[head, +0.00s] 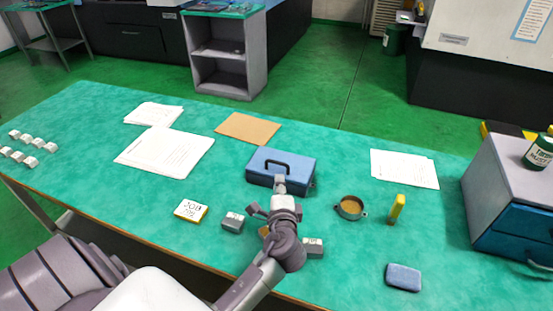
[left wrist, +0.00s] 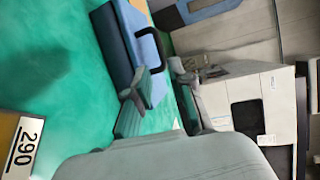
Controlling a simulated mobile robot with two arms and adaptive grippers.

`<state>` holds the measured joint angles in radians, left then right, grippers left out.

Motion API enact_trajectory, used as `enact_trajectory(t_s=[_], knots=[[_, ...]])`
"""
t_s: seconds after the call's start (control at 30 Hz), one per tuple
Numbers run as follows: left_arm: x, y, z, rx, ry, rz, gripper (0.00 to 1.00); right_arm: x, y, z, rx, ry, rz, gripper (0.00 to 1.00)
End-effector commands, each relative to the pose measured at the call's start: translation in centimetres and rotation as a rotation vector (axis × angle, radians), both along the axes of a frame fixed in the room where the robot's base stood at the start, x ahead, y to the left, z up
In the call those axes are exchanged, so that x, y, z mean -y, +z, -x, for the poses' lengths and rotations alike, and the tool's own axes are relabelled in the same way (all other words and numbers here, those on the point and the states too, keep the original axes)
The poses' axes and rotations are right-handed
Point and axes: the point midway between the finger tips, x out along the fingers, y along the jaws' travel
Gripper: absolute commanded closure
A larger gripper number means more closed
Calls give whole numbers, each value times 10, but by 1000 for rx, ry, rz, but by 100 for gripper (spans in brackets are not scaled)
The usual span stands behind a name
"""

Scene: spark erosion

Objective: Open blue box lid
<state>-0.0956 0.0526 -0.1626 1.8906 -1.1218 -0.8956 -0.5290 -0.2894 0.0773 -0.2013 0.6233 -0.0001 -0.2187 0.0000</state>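The blue box (head: 296,172) stands on the green table with its lid down. A dark handle (head: 277,162) is on top of the lid. My left gripper (head: 268,196) is at the box's near side, and its arm hides part of the table in front. In the left wrist view the blue box (left wrist: 118,42) lies beyond the fingers, with the dark handle close to the fingertips. The left gripper (left wrist: 158,72) is open there, its fingers apart with nothing clearly held. Whether a finger touches the box I cannot tell. My right gripper is not in view.
Small grey blocks (head: 232,222) and a labelled block (head: 190,210) lie near my left arm. A round brass-coloured dish (head: 350,208), a yellow item (head: 397,207) and a blue-grey block (head: 404,277) are to the right. Papers (head: 404,168) and a brown sheet (head: 247,128) lie around the box.

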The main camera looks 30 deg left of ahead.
Motion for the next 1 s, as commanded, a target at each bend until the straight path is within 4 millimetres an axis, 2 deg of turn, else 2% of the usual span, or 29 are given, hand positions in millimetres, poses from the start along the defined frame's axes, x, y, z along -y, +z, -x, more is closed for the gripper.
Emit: enact_trajectory(t_s=[0.1, 0.2, 0.33, 0.5, 0.7, 0.97, 1.0], knots=[[-16, -2, -21, 0, 2, -4, 78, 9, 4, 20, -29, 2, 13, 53], [-30, -6, -38, 0, 3, -3, 78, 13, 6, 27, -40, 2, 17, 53], [-45, -11, -59, -1, 3, -2, 78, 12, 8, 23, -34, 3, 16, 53], [-60, -17, -79, -1, 2, 2, 78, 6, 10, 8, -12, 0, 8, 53], [-68, -19, -89, -1, 1, 2, 78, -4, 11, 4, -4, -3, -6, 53], [-68, -20, -90, 0, 2, 3, 78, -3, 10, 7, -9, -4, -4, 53], [-68, -20, -90, 0, 2, 3, 81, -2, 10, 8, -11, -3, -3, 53]])
